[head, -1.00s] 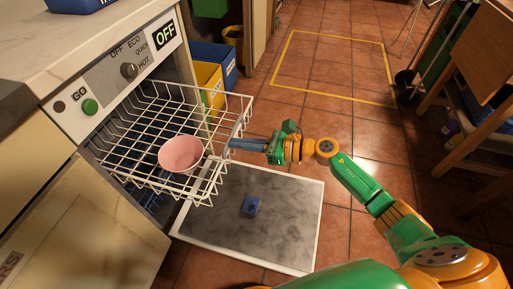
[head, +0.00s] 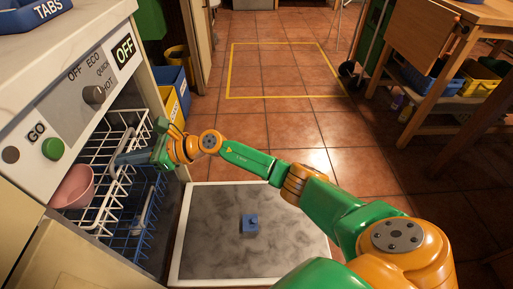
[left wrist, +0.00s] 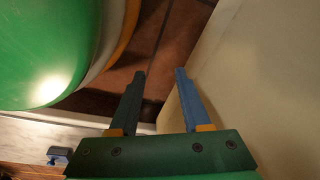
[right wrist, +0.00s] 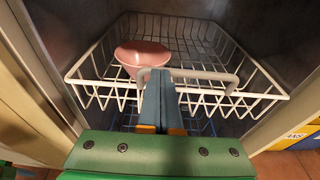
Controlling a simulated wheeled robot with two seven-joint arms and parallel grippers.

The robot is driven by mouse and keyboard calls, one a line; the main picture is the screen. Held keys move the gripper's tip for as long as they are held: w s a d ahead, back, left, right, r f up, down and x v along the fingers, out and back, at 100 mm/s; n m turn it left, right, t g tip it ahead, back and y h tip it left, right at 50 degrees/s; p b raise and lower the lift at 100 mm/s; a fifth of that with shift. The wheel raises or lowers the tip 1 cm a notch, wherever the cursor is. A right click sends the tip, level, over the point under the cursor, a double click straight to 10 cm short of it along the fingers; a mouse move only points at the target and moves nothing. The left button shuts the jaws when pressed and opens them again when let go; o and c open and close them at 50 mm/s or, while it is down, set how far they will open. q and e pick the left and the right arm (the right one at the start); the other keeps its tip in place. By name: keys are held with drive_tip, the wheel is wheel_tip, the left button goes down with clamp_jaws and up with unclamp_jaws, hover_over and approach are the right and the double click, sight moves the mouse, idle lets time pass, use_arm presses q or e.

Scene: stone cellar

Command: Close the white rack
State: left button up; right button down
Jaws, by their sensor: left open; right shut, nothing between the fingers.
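The white rack (head: 92,152) is the upper wire rack of the dishwasher. It sits mostly inside, with its front near the opening, and holds a pink bowl (head: 73,187). My right gripper (head: 124,158) is shut and empty at the rack's front. In the right wrist view its fingertips (right wrist: 160,74) are against or right beside the rack's front handle (right wrist: 208,75); contact is hard to tell. The pink bowl (right wrist: 143,55) lies behind them. My left gripper (left wrist: 160,72) is open and empty beside a pale panel, seen only in the left wrist view.
A blue lower rack (head: 148,205) shows below the white one. The dishwasher door (head: 215,240) is folded down, with a small blue block (head: 250,223) on it. Yellow (head: 172,103) and blue bins stand beyond the machine. The tiled floor ahead is clear.

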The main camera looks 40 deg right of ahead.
use_arm(q)
drive_tip(key=w, duration=0.1)
drive_tip(key=w+d+r+b, duration=0.2)
drive_tip(key=shift+w, duration=0.25)
use_arm(e)
drive_tip(key=a, duration=0.1)
drive_tip(key=w+a, duration=0.2)
drive_tip(key=shift+w+a+r, duration=0.25)
drive_tip(key=shift+a, duration=0.1)
use_arm(q)
drive_tip(key=shift+a, duration=0.1)
use_arm(e)
drive_tip(key=shift+r, duration=0.1)
drive_tip(key=shift+w, duration=0.1)
